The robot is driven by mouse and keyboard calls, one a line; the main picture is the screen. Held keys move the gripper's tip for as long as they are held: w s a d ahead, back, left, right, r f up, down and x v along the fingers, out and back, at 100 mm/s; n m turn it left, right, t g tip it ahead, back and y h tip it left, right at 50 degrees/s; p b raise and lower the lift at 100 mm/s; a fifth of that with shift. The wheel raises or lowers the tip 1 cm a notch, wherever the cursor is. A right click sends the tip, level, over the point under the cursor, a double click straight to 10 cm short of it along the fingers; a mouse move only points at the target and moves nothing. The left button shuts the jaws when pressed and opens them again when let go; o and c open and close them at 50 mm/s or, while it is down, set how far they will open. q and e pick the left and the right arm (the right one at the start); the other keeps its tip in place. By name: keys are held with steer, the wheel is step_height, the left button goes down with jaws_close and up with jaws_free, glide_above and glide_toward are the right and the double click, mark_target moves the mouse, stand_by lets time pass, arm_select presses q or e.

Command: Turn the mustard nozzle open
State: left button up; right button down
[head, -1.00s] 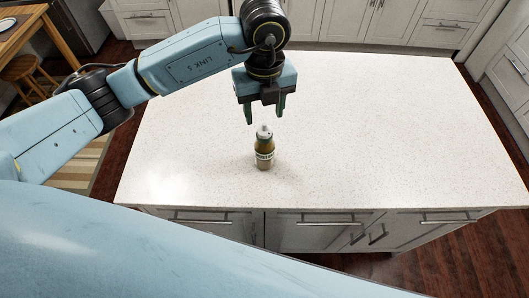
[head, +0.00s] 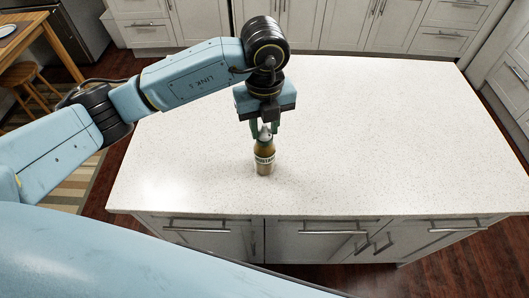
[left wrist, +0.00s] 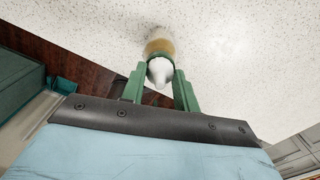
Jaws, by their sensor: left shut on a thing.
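The mustard bottle (head: 264,158) stands upright on the white countertop, with a yellow-brown body and a pale label. Its white nozzle (left wrist: 160,71) shows in the left wrist view between the green fingers; in the head view the fingers partly hide it. My left gripper (head: 265,132) points down from above the bottle, with its fingers shut on the nozzle at the bottle's top. The left gripper also shows in the left wrist view (left wrist: 160,84), one finger on each side of the nozzle. My right gripper is not in view.
The white speckled countertop (head: 400,140) is otherwise clear around the bottle. Its front edge runs a little nearer than the bottle, above grey drawers (head: 330,229). A wooden stool (head: 25,80) stands on the floor at the far left.

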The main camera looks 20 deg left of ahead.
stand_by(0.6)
arm_select(q)
steer(key=shift+n+p, duration=0.4)
steer(key=shift+n, duration=0.6)
steer(key=shift+n+p, duration=0.45)
steer(key=shift+n, duration=0.55)
steer(key=shift+n+p, duration=0.55)
steer(key=shift+n, duration=0.35)
